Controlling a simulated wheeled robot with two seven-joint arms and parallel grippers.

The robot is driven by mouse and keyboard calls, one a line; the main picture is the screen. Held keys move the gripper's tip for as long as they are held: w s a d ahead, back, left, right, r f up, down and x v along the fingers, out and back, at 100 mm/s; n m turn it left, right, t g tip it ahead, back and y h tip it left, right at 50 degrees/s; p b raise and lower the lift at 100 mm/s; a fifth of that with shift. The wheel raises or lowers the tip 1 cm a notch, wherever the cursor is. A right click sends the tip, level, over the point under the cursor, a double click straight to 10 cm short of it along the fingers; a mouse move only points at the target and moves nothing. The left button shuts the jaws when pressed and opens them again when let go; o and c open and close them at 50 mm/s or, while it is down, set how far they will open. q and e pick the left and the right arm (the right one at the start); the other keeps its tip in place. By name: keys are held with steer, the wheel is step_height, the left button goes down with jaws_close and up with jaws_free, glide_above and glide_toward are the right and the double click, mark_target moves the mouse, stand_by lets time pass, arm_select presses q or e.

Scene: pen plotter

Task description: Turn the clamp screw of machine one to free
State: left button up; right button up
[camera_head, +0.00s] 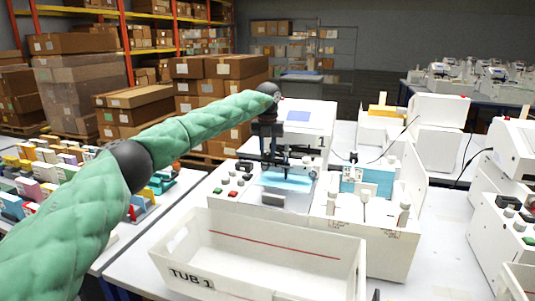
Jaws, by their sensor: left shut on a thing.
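Machine one (310,117) is a white plotter with a "1" on its housing, at the middle of the head view. My left arm, in a green sleeve, reaches across to it from the left. My left gripper (284,164) points down at the dark pen carriage above the machine's light blue bed (285,181). It is shut on a small part there, which appears to be the clamp screw. The fingers and dark carriage parts hide the screw, so its turn position cannot be read. My right gripper is not in view.
A white bin marked TUB 1 (187,277) stands in front of machine one. A second white unit with a blue panel (352,187) stands close on the right. A rack of coloured blocks (45,170) lies at left. Boxed shelves fill the back.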

arm_select(q)
steer(key=shift+n, duration=0.9)
steer(key=shift+r+n+b, duration=0.1)
steer(key=shift+n+b, duration=0.45)
steer(key=shift+n, duration=1.45)
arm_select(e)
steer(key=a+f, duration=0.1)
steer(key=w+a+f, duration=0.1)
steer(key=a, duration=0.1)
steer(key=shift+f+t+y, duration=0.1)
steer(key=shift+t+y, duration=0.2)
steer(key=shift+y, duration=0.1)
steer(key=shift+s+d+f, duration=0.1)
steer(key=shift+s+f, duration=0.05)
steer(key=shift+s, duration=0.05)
arm_select(q)
steer(key=o, duration=0.8)
steer(key=shift+o, duration=1)
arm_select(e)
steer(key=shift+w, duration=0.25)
arm_select(q)
steer(key=shift+b, duration=0.3)
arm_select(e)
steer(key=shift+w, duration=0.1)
